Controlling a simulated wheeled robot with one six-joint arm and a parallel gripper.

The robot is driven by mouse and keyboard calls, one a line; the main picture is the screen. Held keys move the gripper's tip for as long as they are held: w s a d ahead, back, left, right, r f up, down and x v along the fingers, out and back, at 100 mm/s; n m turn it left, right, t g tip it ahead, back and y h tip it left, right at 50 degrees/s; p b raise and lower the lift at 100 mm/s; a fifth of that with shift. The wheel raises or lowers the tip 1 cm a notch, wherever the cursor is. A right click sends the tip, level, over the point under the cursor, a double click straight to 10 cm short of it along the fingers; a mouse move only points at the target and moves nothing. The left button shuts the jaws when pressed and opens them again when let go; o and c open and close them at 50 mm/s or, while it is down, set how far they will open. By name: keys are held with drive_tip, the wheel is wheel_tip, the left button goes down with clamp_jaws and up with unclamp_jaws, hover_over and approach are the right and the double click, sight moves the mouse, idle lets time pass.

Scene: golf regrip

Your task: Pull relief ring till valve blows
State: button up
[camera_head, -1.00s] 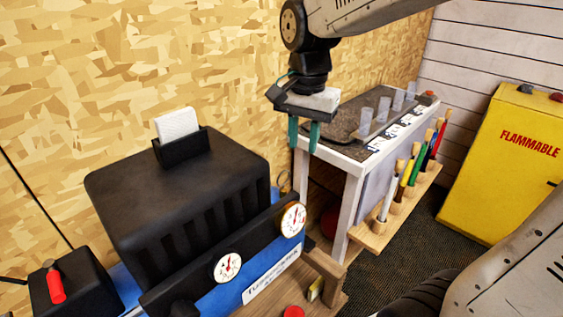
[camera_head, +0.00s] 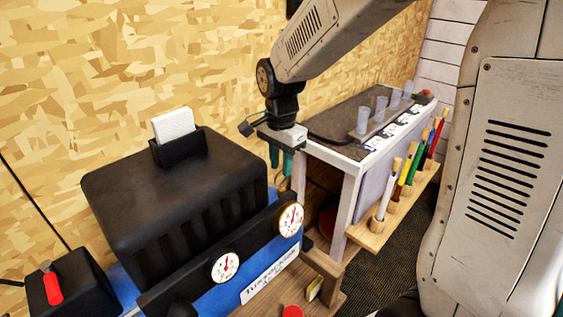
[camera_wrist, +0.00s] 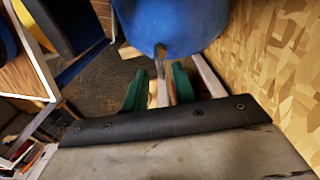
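The compressor has a black ribbed cover (camera_head: 175,190) and a blue tank (camera_head: 215,297) with two white gauges, and its tank end also shows in the wrist view (camera_wrist: 175,22). A small brass relief ring (camera_head: 282,184) shows at the tank's right end, behind the right gauge. In the wrist view a brass fitting (camera_wrist: 160,50) sticks out of the tank end. My gripper (camera_head: 281,160) points down just above the ring. Its green fingers (camera_wrist: 159,88) are apart, either side of the line below the fitting. I cannot tell whether the ring is between them.
The chipboard wall (camera_head: 90,70) is behind. A red-handled black box (camera_head: 70,285) is at lower left.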

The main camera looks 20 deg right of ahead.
clamp_jaws()
idle(1.4)
